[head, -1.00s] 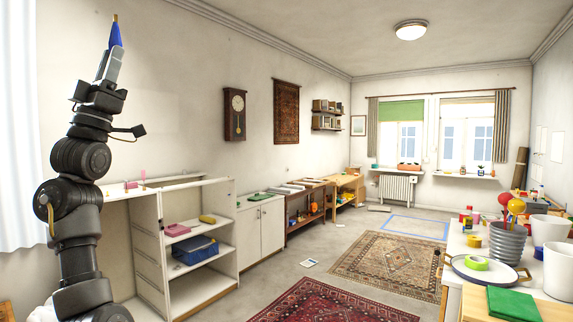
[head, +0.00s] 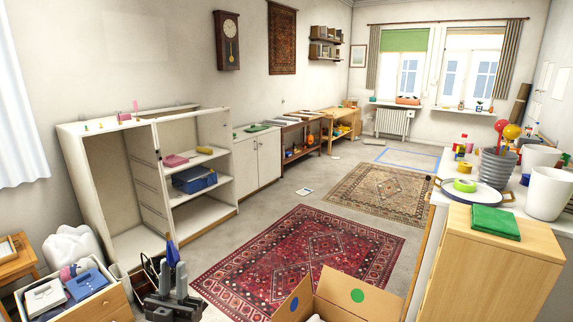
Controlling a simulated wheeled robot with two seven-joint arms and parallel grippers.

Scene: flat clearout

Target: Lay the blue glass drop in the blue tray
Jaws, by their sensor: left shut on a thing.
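My left gripper (head: 172,280) is low in the head view, near the bottom edge left of centre. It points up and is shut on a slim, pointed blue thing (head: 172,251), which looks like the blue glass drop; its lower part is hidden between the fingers. A flat blue thing (head: 86,284) lies in an open wooden drawer at the lower left, left of the gripper; it may be the blue tray, but I cannot tell surely. A blue box (head: 194,180) stands on a shelf of the white cabinet. My right gripper is out of view.
The wooden drawer (head: 104,308) also holds a white item (head: 44,297). An open cardboard box (head: 342,296) stands at the bottom centre. The white cabinet (head: 142,235) is behind the gripper. A red rug (head: 300,250) covers clear floor. A cluttered counter is at right.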

